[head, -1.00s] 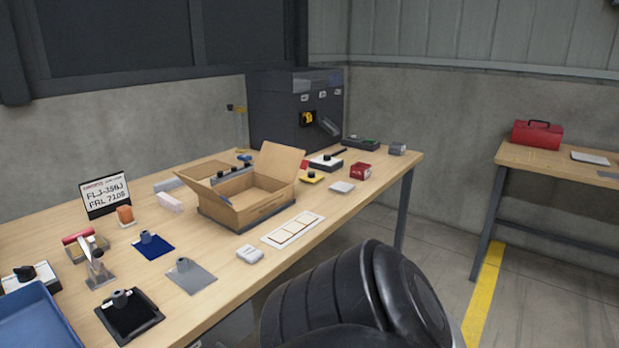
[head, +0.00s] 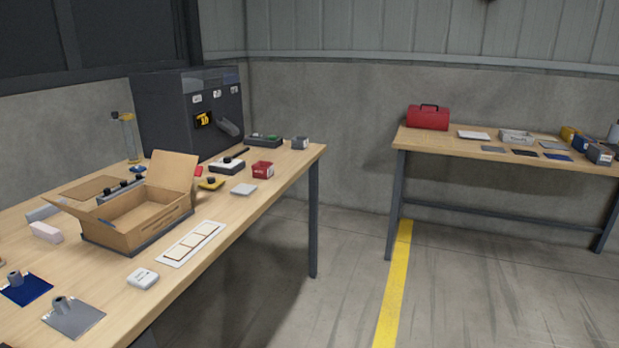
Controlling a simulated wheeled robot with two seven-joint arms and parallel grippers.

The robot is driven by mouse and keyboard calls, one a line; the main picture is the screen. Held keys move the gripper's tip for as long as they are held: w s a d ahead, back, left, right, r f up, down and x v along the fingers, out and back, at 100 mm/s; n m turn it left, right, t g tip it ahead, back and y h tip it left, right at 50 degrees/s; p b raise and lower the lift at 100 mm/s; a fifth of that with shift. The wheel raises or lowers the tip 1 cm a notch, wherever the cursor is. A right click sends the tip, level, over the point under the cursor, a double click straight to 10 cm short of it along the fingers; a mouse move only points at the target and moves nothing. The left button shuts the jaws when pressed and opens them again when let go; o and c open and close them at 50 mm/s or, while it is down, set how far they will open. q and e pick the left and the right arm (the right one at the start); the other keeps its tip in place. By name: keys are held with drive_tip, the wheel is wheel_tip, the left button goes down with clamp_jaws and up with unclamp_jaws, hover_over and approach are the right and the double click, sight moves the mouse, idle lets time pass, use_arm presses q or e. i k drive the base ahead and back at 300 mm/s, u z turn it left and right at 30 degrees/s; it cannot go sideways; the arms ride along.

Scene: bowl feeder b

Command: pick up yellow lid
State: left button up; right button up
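A small flat yellow piece (head: 211,185) with a dark knob-like top lies on the wooden workbench (head: 235,205), just right of the open cardboard box. It looks like the yellow lid, but it is too small to be sure. A yellow-orange item (head: 568,134) also sits at the right end of the far table; its shape is unclear. Neither of my grippers is in view.
The open cardboard box (head: 140,215) stands on the workbench. A red container (head: 263,170), a white piece (head: 243,189) and a white panel (head: 192,243) lie nearby. A red toolbox (head: 428,118) stands on the far table (head: 480,148). The floor between the tables is clear.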

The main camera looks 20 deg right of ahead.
sight(211, 183)
drive_tip(key=z, duration=0.1)
drive_tip(key=i, duration=0.5)
drive_tip(key=k, duration=0.55)
drive_tip(key=u, duration=1.15)
drive_tip(key=i, duration=0.25)
drive_tip(key=z, duration=2.7)
drive_tip(key=i, duration=2.35)
drive_tip(key=z, duration=0.05)
